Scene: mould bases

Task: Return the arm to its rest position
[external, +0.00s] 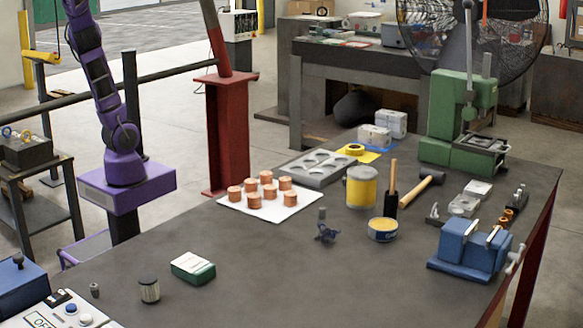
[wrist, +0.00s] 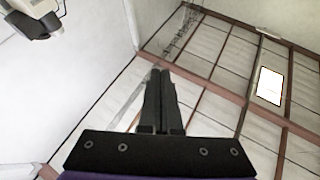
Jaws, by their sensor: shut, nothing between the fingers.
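My gripper (wrist: 160,75) shows in the wrist view with its two dark fingers together and nothing between them. Behind it are a white wall and the ceiling beams, so it points upward, away from the table. In the external view my purple arm rises from its mount at the left and leaves the top of the picture; the gripper is out of that view. The mould base, a grey plate with round recesses (external: 318,168), lies on the table. Several copper cylinders (external: 254,201) stand on a white tray (external: 290,213) in front of it.
The dark table (external: 240,290) also holds a yellow can (external: 361,190), a yellow tin (external: 383,230), a green-white box (external: 193,267), a blue vise (external: 470,247), a hammer (external: 415,187) and a green press (external: 460,115). A red post (external: 229,130) stands near my arm. The table's front middle is clear.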

